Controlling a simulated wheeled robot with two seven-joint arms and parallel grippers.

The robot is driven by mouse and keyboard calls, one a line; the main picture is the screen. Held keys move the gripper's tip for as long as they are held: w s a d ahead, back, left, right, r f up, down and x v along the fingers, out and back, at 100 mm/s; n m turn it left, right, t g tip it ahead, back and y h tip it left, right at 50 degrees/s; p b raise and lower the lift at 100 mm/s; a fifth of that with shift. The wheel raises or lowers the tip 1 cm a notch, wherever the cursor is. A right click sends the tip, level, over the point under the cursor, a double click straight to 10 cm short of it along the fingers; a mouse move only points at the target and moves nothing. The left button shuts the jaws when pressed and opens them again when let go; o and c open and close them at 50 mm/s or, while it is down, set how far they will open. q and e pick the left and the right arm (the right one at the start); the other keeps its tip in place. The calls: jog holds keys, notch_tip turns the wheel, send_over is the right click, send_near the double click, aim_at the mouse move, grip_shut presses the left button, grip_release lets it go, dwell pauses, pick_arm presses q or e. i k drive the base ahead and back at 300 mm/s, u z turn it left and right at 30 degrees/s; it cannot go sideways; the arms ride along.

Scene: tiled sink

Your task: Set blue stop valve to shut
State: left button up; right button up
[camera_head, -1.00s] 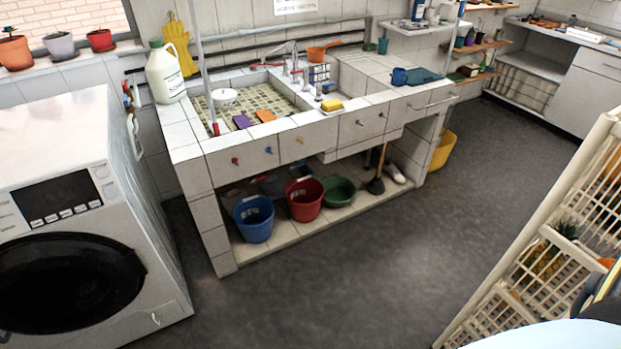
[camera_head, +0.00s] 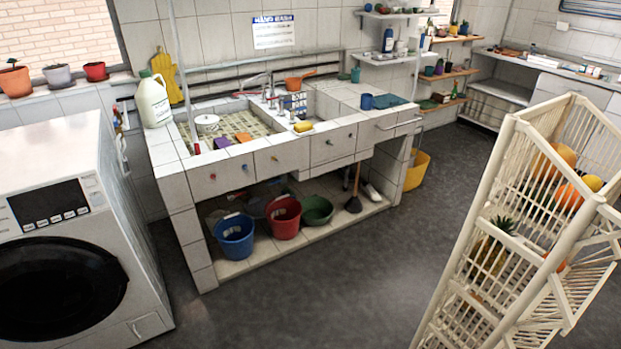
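Small red and bluish fittings (camera_head: 118,118) show in the narrow gap between the washing machine and the sink unit. They are too small to tell which is the blue stop valve or how its handle is turned. Neither of my grippers is in view.
A white washing machine (camera_head: 60,200) stands left of the sink. A cream slatted rack (camera_head: 500,200) with fruit stands at right. Blue (camera_head: 235,240) and red (camera_head: 284,215) buckets sit under the sink. Dark floor (camera_head: 330,285) in front is clear.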

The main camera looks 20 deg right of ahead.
aim_at(267, 184)
jog(key=z, duration=0.9)
jog(key=i, duration=2.4)
jog(key=u, duration=0.9)
